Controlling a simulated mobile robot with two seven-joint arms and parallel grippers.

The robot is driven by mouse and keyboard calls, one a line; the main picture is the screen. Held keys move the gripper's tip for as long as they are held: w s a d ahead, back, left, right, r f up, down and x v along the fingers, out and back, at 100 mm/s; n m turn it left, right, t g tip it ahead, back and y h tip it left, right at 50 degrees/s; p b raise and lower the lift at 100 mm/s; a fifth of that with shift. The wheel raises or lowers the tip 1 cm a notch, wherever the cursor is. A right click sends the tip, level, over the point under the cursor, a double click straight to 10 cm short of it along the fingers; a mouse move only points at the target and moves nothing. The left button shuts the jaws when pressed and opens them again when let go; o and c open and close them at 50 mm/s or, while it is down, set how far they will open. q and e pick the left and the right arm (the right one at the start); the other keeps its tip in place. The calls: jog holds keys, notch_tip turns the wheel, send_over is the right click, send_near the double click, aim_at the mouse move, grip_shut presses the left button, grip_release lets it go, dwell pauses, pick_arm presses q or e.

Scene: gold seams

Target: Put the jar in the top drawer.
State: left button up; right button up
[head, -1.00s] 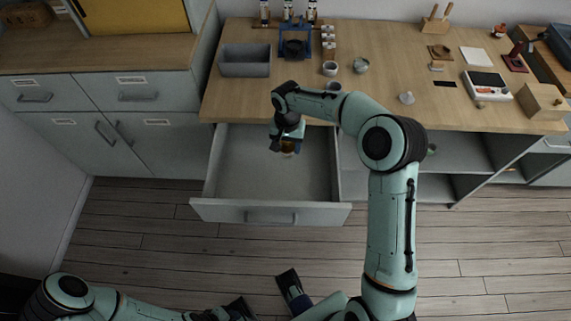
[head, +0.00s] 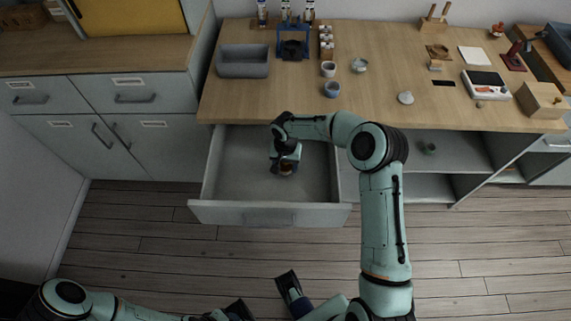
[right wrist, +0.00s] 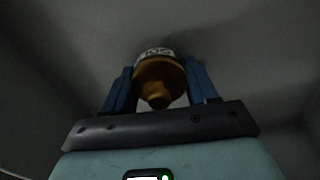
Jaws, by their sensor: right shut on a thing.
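The top drawer (head: 230,190) under the wooden counter is pulled open and looks empty apart from my gripper and the jar. My right gripper (head: 286,166) is inside the drawer space and points down. It is shut on the jar (head: 286,169), a small amber-brown jar with a pale label. In the right wrist view the jar (right wrist: 160,78) sits between the two blue fingers. I cannot tell whether the jar touches the drawer floor. My left gripper (head: 266,306) is low at the bottom edge of the head view, far from the drawer; its fingers look apart.
The counter (head: 400,95) above the drawer holds a grey bin (head: 243,61), a blue stand (head: 294,42), small cups (head: 332,89) and a white scale (head: 486,84). Open shelves (head: 445,150) lie right of the drawer. The drawer's left part is clear.

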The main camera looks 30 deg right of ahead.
jog(key=shift+f, duration=0.1)
jog(key=o, duration=1.3)
jog(key=shift+c, duration=0.2)
notch_tip(320, 180, up, 12)
jog(key=shift+r+p, duration=0.15)
jog(key=shift+p, duration=0.45)
